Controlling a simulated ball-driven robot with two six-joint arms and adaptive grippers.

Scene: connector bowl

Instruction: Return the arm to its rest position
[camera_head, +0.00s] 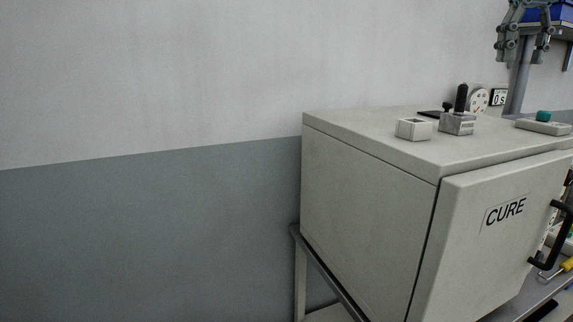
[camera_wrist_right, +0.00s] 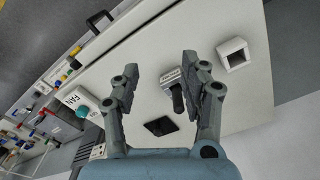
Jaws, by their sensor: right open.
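My right gripper (camera_head: 521,52) hangs at the top right in the head view, above the rear right of the white CURE cabinet (camera_head: 370,215). In the right wrist view my right gripper (camera_wrist_right: 160,62) shows its two fingers spread wide apart, with nothing held between them. Beyond the fingers is the cabinet's top (camera_wrist_right: 150,45), with a metal block with a dark lever (camera_wrist_right: 172,78) near the right finger. That lever block (camera_head: 458,121) stands upright on the cabinet top in the head view. My left gripper is in neither view.
A small white box (camera_head: 414,129) sits beside the lever block. A green-button box (camera_head: 543,126), labelled FAN in the wrist view (camera_wrist_right: 82,102), is at the right. A round dial (camera_head: 479,100) is behind. The cabinet door has a black handle (camera_head: 548,238). Left, only bare wall shows.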

